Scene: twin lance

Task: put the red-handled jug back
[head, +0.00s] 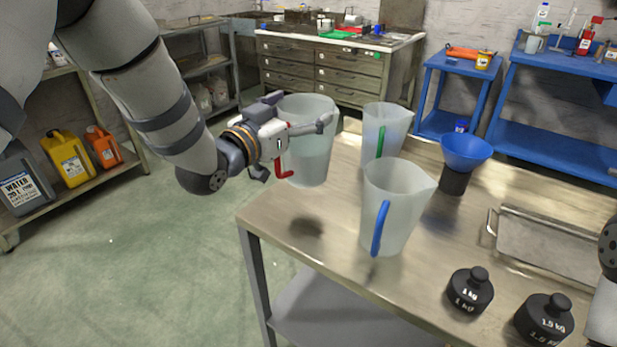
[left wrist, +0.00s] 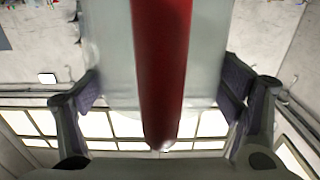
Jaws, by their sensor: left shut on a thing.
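The red-handled jug (head: 313,160) is a translucent jug in the head view, at the table's left end. My left gripper (head: 291,136) is shut on it from the left. The jug looks upright and held above the tabletop, with a dark shadow below it. In the left wrist view the red handle (left wrist: 161,70) runs down the middle, with finger pads on both sides against the pale jug body (left wrist: 110,60). The jug's far side is hidden. My right gripper is not in view; only part of my right arm shows at the right edge.
The metal table (head: 285,215) holds a green-handled jug (head: 395,122) close behind, a blue-handled jug (head: 408,190), a blue funnel (head: 466,150) on a dark stand, a metal tray (head: 550,245) and two black weights (head: 470,290) (head: 545,318). The near-left tabletop is bare.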

